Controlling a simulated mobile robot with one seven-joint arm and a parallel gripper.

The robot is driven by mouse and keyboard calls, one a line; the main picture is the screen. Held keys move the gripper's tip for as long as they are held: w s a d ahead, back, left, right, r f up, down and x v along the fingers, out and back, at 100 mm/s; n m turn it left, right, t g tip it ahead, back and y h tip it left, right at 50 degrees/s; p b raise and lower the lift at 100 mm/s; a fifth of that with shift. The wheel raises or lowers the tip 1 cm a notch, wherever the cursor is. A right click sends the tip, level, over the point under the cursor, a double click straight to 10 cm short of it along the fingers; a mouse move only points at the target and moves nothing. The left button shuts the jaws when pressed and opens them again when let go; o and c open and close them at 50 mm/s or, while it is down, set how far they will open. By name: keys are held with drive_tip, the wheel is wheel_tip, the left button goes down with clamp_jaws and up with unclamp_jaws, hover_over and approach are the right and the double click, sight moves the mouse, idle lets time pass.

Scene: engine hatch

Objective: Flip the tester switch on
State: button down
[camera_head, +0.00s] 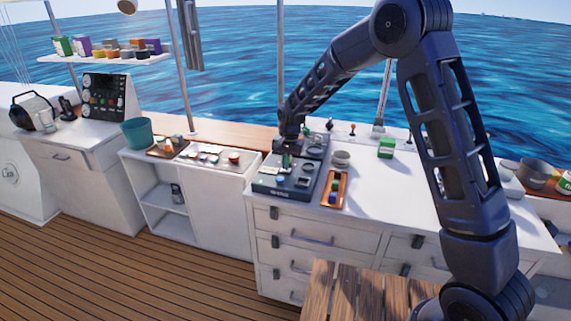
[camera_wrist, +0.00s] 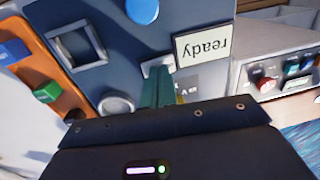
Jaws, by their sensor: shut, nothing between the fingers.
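The tester (camera_head: 281,186) is a dark grey box on the white counter, left of its middle. In the wrist view its panel (camera_wrist: 110,60) shows a square recess, a round ring, a blue round part and a label (camera_wrist: 202,46) reading "ready", upside down. My gripper (camera_head: 287,160) points down over the tester's panel. In the wrist view its greenish fingers (camera_wrist: 160,85) are together and empty, with tips at a small pale part (camera_wrist: 157,66) beside the label. The fingers partly cover this part. I cannot tell whether it is the switch, its position, or whether the fingers touch it.
An orange tray (camera_head: 334,189) with small coloured blocks lies right of the tester. A grey round container (camera_head: 341,159) and a green box (camera_head: 386,147) stand behind. A lower white counter (camera_head: 213,158) with small parts and a teal bucket (camera_head: 137,133) are to the left.

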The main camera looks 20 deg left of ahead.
wheel_tip(320, 180, up, 14)
drive_tip(key=a, duration=0.2)
idle(0.4)
drive_tip(key=shift+f, duration=0.1)
drive_tip(key=d+r+t, duration=0.1)
drive_tip(key=d+r, duration=0.4)
drive_tip(key=d, duration=0.6)
drive_tip(key=s+d+r, duration=0.1)
drive_tip(key=d+r, duration=0.3)
drive_tip(key=d, duration=0.6)
drive_tip(key=d+r+t, duration=0.1)
drive_tip(key=d+r, duration=0.4)
drive_tip(key=d, duration=0.6)
drive_tip(key=s+d+f+t+h, duration=0.1)
drive_tip(key=s+d+f+t, duration=0.1)
drive_tip(key=s+d, duration=1.9)
drive_tip(key=d, duration=0.3)
drive_tip(key=shift+s+d+f+t, duration=0.15)
drive_tip(key=shift+s+f+t, duration=0.05)
drive_tip(key=shift+s+t, duration=0.15)
drive_tip(key=c, duration=2.2)
unclamp_jaws()
